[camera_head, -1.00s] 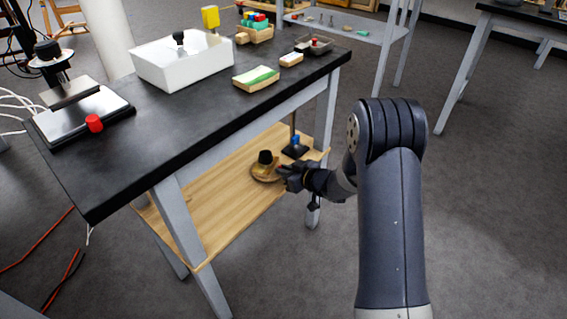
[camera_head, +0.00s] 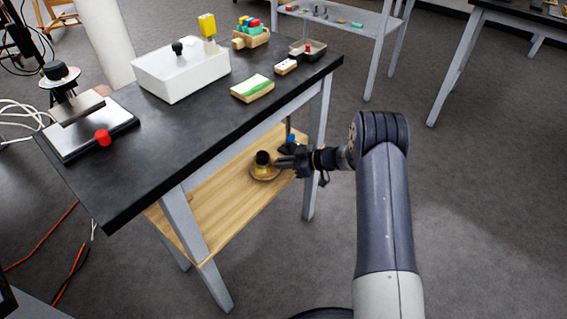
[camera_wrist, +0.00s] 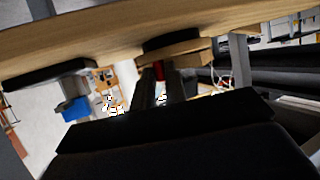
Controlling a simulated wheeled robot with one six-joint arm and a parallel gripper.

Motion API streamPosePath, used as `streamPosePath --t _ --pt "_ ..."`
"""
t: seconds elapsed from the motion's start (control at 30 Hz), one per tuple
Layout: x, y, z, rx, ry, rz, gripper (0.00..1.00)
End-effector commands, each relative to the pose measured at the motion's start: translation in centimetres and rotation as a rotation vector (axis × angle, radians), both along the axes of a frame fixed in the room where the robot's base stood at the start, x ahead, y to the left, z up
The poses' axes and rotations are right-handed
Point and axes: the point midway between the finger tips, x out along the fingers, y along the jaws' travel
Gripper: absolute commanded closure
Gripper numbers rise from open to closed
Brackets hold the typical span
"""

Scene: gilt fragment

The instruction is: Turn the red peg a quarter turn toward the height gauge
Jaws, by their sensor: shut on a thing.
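A round wooden base (camera_head: 264,175) with a dark-topped knob (camera_head: 263,157) stands on the lower wooden shelf of the bench. The red peg (camera_wrist: 159,70) shows in the wrist view between my finger ends, close to the round base; in the head view I cannot make it out behind my gripper. My gripper (camera_head: 279,161) is shut on it, at the right side of the round base. The height gauge (camera_head: 291,138), with a blue slider on an upright rod, stands just behind my gripper, partly hidden. Its blue slider also shows in the wrist view (camera_wrist: 72,108).
The black benchtop (camera_head: 185,128) overhangs the shelf (camera_head: 222,205). Grey bench legs (camera_head: 316,150) stand close to my gripper. A white bin (camera_head: 183,72), a green-marked block (camera_head: 252,88) and a red knob (camera_head: 103,138) are on the benchtop. The floor to the right is open.

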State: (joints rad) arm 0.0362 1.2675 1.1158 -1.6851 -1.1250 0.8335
Motion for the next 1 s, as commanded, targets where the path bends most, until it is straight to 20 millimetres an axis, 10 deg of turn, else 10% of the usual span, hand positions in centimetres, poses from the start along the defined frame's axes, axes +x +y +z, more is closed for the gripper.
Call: streamPosePath --t 1.0 --pt "2.0 0.5 0.1 0.003 -0.002 0.311 1.00"
